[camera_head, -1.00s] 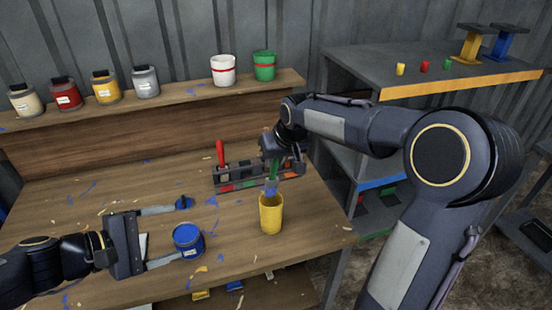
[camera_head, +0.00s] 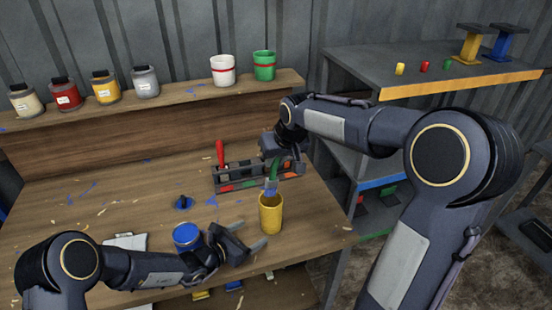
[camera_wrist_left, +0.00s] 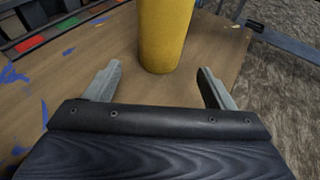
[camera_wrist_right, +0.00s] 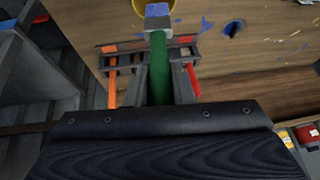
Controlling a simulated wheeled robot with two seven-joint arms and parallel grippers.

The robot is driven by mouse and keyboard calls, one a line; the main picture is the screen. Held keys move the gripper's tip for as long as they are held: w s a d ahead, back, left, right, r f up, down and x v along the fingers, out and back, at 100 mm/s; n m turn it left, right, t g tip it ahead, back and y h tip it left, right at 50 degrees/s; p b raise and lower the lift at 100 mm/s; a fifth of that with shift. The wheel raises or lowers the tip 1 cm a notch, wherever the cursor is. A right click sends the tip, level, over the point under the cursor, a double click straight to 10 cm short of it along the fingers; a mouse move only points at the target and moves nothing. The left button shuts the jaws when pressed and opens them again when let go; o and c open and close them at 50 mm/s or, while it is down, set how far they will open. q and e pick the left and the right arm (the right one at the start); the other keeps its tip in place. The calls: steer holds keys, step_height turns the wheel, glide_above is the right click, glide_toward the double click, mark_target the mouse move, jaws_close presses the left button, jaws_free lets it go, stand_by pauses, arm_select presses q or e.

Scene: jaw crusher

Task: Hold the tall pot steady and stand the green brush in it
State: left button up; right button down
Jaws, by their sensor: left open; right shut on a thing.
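The tall yellow pot (camera_head: 271,214) stands upright near the table's front right. In the left wrist view the pot (camera_wrist_left: 165,38) is just beyond and between the spread fingertips. My left gripper (camera_head: 252,234) is open and empty, close to the pot's left side. My right gripper (camera_head: 279,165) is shut on the green brush (camera_wrist_right: 158,70), holding it roughly upright with its blue end down. The brush's blue end (camera_head: 271,187) is at the pot's mouth; I cannot tell whether it is inside the rim. The right wrist view shows the pot's rim (camera_wrist_right: 140,6) partly hidden behind the brush end.
A brush rack (camera_head: 230,184) with a red-handled tool lies behind the pot. Paint cans line the back shelf (camera_head: 190,92). The table's left middle is clear.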

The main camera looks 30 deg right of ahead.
mark_target(264, 226)
arm_select(q)
steer(key=x, duration=0.9)
steer(key=shift+d, duration=0.2)
steer(key=c, duration=0.7)
steer(key=shift+o, duration=0.2)
stand_by(1.0)
